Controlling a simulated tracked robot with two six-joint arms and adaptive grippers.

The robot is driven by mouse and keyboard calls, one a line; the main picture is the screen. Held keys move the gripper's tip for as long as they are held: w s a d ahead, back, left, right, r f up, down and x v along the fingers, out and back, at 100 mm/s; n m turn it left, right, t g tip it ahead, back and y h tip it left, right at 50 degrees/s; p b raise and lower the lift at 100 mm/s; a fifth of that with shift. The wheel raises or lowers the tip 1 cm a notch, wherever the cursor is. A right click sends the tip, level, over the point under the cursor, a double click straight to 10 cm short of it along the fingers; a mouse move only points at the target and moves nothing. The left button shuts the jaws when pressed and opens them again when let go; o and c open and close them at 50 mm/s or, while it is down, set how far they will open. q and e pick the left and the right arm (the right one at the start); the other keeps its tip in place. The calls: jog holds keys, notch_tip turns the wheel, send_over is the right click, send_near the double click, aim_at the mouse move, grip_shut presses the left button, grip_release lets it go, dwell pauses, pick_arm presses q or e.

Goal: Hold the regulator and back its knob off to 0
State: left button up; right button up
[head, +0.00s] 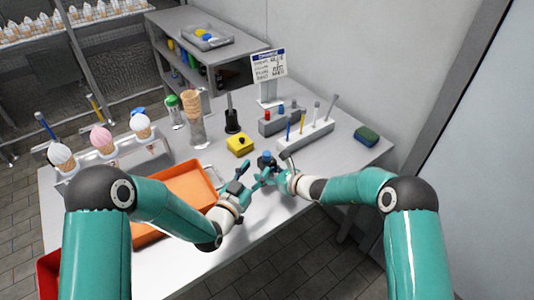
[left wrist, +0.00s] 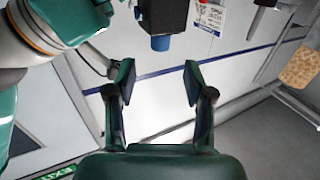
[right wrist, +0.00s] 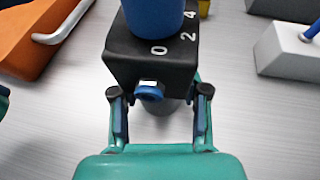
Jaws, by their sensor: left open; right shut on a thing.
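The regulator is a black block (right wrist: 150,60) with a blue knob (right wrist: 160,14) on top and the figures 0, 2 and 4 printed beside it. A small blue ring with a white patch is on its near face. My right gripper (right wrist: 160,92) is shut on the regulator's lower part, one finger on each side. In the head view the regulator (head: 266,162) is near the table's front edge. My left gripper (head: 249,177) is open and empty, just left of it. In the left wrist view the knob (left wrist: 160,43) lies beyond the open fingers, apart from them. The knob's pointer cannot be made out.
An orange tray (head: 192,188) lies to the left. A green-blue sponge (head: 366,136) is far right. The table between sponge and right arm is clear.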

aim_at(265, 157)
pick_arm(q)
jog(key=x, duration=0.8)
grip_shut()
